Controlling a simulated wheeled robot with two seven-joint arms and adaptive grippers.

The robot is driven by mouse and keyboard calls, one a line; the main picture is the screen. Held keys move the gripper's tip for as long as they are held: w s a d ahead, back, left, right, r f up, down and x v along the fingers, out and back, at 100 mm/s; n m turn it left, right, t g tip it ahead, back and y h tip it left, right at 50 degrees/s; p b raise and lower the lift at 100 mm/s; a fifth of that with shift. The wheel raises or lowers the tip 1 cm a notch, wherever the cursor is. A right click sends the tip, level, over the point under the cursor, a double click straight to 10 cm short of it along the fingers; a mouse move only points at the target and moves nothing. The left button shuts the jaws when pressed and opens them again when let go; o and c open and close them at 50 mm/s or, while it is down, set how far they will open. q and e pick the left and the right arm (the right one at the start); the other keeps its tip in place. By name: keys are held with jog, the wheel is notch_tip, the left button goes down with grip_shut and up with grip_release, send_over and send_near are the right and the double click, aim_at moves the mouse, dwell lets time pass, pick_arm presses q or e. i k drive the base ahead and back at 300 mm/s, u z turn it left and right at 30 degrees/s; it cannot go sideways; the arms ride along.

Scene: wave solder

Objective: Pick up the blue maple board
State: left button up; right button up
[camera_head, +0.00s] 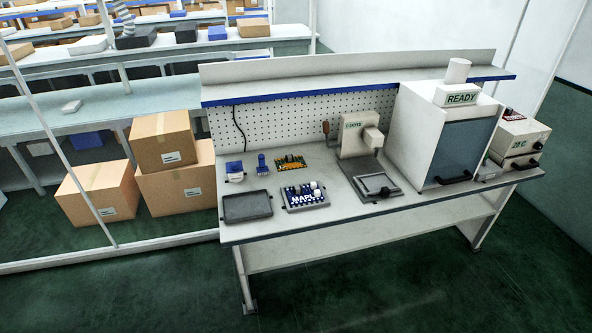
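The blue maple board (300,198) lies flat near the front edge of the workbench, left of its middle. It is blue with white lettering that reads about "MAPL", and light and dark parts stand on it. A grey rim shows around it, but I cannot tell if it is a separate carrier. Neither of my grippers shows in the head view.
An empty dark tray (246,219) lies just left of the board. Small blue items and a green-yellow board (291,161) lie behind. A "DOTS" machine (356,141) and a "READY" machine (436,150) stand right. Cartons (176,188) sit left; green floor in front is clear.

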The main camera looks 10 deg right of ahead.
aim_at(297, 194)
jog(key=i, duration=0.6)
jog(key=u, duration=0.85)
jog(key=i, duration=1.95)
jog(key=z, duration=1.8)
